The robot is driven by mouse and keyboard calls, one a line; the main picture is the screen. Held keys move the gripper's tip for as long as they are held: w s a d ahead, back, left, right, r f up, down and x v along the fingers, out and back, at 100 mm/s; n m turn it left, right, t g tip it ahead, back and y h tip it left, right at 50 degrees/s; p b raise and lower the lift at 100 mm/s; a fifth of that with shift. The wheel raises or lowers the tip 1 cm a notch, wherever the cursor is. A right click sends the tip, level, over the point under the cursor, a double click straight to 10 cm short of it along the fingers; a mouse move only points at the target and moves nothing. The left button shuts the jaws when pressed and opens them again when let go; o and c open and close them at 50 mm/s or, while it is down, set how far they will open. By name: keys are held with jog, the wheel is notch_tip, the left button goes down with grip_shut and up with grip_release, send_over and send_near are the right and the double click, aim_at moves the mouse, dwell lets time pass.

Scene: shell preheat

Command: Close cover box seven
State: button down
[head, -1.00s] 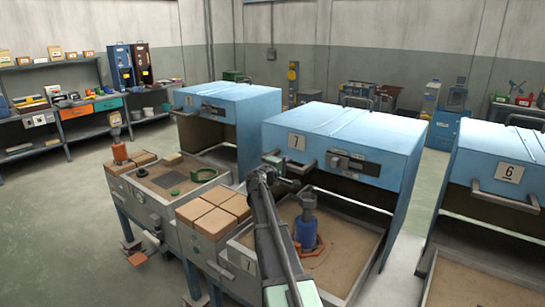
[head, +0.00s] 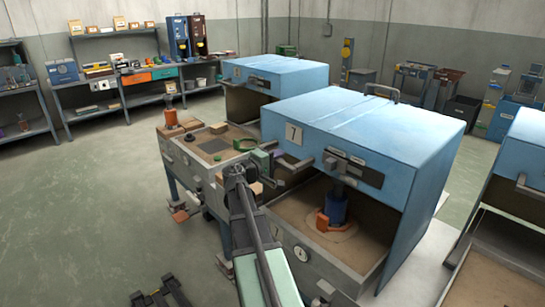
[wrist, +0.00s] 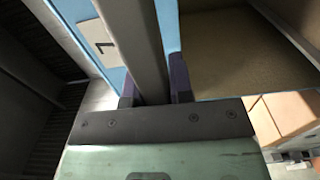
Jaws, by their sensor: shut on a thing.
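Cover box seven has a blue cover (head: 350,120) with a white "7" plate (head: 294,134). The cover overhangs the back of its grey sand tray (head: 289,241), whose front part is open. My gripper (head: 264,163) is at the left end of the cover's front handle (head: 297,172). In the wrist view its dark fingers (wrist: 153,92) are shut on the grey handle bar (wrist: 132,38), one on each side. The "7" plate (wrist: 101,42) shows beside the bar. My arm hides part of the tray's left side.
A blue cylinder (head: 335,207) with an orange base stands in the tray, its top near the cover's front edge. Another blue-covered box (head: 275,72) is behind left, and one is at the right (head: 520,160). Open floor (head: 90,190) lies left.

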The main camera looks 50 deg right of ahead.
jog(key=shift+a, duration=0.15)
jog(key=c, duration=1.4)
grip_release()
jog(key=shift+f, duration=0.1)
jog(key=shift+o, duration=1.1)
jog(key=shift+a, duration=0.2)
jog(key=shift+o, duration=0.9)
jog(key=shift+d, duration=0.1)
jog(key=w+a, duration=0.1)
jog(key=a, duration=0.9)
jog(key=shift+w+a, duration=0.2)
jog(key=shift+a, duration=0.2)
